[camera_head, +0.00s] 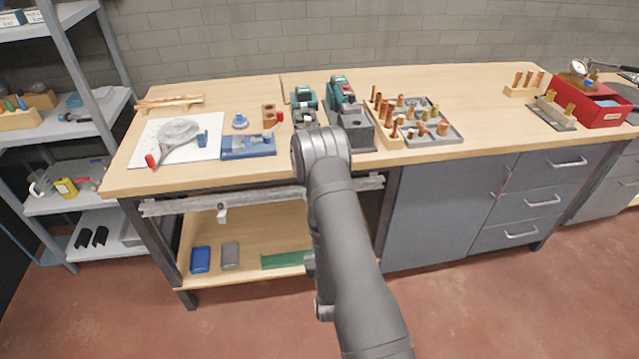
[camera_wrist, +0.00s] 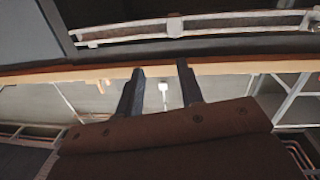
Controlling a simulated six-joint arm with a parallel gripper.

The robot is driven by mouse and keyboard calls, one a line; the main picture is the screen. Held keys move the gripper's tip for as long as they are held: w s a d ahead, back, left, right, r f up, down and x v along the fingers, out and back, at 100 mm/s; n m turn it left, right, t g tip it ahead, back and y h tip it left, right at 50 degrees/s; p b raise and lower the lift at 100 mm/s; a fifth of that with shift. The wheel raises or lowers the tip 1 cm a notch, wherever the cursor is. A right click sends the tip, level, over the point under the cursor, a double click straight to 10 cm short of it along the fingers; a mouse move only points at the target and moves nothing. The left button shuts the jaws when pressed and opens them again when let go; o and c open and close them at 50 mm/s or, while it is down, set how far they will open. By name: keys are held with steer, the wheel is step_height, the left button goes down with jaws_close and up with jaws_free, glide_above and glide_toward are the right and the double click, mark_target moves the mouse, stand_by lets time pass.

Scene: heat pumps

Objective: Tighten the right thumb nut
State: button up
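I cannot make out the right thumb nut for certain in either view. A blue fixture (camera_head: 248,146) lies on the left part of the bench, with small details on it too small to tell. A copper-brown block (camera_head: 269,115) with a red knob (camera_head: 280,116) stands behind it. My gripper (camera_wrist: 160,78) shows in the wrist view as two dark fingers, apart with nothing between them. In the head view my arm rises in front of the bench, and the gripper is hidden behind it.
The wooden bench (camera_head: 492,95) holds a white sheet (camera_head: 205,128) with a grey tool, teal-and-grey devices (camera_head: 341,92), a grey tray (camera_head: 446,138) of copper fittings and a red box (camera_head: 603,112). A metal rail (camera_head: 265,199) runs below its front edge. Shelves (camera_head: 85,102) stand left.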

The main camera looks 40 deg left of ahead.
steer(key=w+a+h, duration=0.3)
steer(key=w+h, duration=0.5)
steer(key=s+a+r+n+g, duration=0.1)
steer(key=a+r+n+g, duration=0.3)
steer(key=a, duration=0.6)
steer(key=shift+w+a+f+m+t, duration=0.25)
steer(key=shift+w+f+m, duration=0.3)
steer(key=shift+w, duration=0.4)
steer(key=shift+w+a+f+m+t, duration=0.15)
steer(key=shift+w+a+f+m, duration=0.1)
steer(key=shift+w+f+m, duration=0.5)
steer(key=shift+w+r+n, duration=0.15)
steer(key=shift+n, duration=0.15)
steer(key=c, duration=0.5)
